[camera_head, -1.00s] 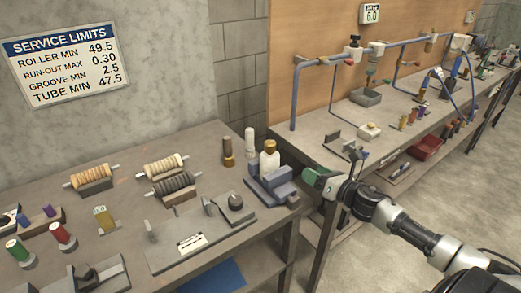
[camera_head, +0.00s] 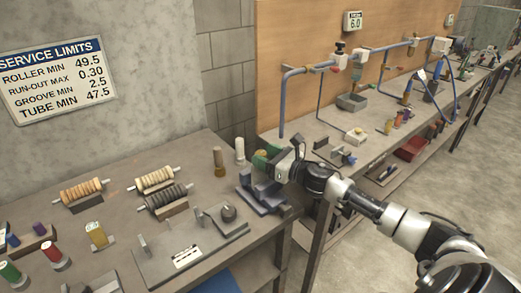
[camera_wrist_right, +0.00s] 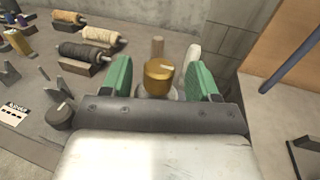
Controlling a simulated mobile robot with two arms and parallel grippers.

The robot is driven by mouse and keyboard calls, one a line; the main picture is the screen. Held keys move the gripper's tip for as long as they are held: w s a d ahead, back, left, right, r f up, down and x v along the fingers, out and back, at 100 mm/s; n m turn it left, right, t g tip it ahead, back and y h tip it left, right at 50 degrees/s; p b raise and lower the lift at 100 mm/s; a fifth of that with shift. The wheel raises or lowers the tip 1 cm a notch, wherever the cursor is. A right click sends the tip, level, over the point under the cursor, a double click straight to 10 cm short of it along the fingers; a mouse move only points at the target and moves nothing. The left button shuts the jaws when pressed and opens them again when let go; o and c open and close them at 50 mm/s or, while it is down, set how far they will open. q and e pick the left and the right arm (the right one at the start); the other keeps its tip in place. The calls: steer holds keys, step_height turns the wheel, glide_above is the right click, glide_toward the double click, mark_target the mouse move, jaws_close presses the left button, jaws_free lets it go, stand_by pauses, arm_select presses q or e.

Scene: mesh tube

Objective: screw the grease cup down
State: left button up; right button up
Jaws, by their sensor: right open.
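The grease cup has a brass cap (camera_wrist_right: 158,76) with a pale mark on its top, seen in the right wrist view. It stands upright between the two green fingers of my right gripper (camera_wrist_right: 160,78), with a gap on each side. The right gripper (camera_head: 266,157) is open; in the head view it is over the blue-grey vise (camera_head: 262,196) at the bench's right end and hides most of the cup. My left gripper is in neither view.
A brown post (camera_head: 219,163) and a white bottle (camera_head: 240,151) stand close behind the vise. A second bench with blue pipes (camera_head: 282,105) is at the right.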

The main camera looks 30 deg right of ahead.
steer(key=shift+x, duration=1.1)
steer(key=c, duration=0.9)
steer(key=shift+h+p, duration=0.3)
steer(key=shift+p, duration=0.05)
